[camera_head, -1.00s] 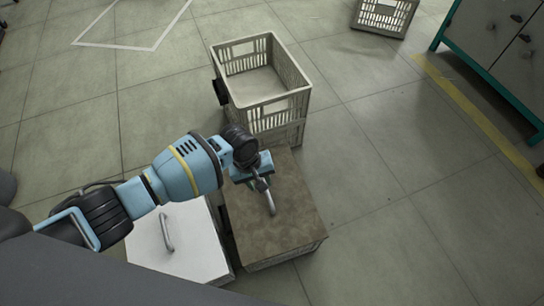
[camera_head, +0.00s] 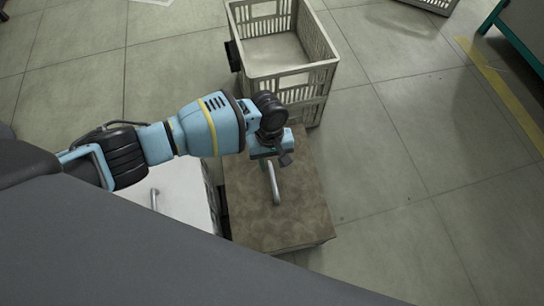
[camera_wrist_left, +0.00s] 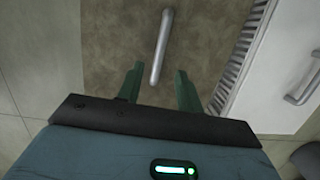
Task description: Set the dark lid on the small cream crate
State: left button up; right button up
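The dark lid (camera_head: 298,208) is a brown mottled panel with a pale bar handle (camera_head: 271,181). It lies flat in the head view, with a pale side showing below its near edge. A cream slatted crate (camera_head: 313,92), open and empty inside, stands just beyond the lid. My left gripper (camera_head: 272,160) is over the lid at the handle's far end. In the left wrist view its two green fingers (camera_wrist_left: 158,82) are apart, with the handle (camera_wrist_left: 162,45) reaching between their tips. I cannot tell if they touch it. My right gripper is not in view.
A white panel (camera_head: 182,190) with its own handle lies left of the dark lid, partly hidden by my arm and body. Another crate (camera_head: 430,4) is cut off at the top edge. A teal-framed cabinet (camera_head: 522,35) stands top right. The floor on the right is clear.

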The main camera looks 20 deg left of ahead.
aim_at(273, 178)
pick_arm(q)
jog(key=f, duration=0.1)
jog(key=f+b, duration=0.2)
jog(key=shift+s+d+f, duration=0.1)
jog(key=shift+s+f, duration=0.1)
jog(key=shift+s, duration=0.05)
jog(key=shift+s+d+f+b, duration=0.1)
jog(key=shift+s+f+b, duration=0.05)
jog(key=shift+f, duration=0.45)
jog(key=shift+s+d+f+b, duration=0.1)
jog(key=shift+f+b, duration=0.05)
jog(key=shift+f, duration=0.4)
jog(key=shift+s+f, duration=0.1)
jog(key=shift+f, duration=0.55)
grip_shut()
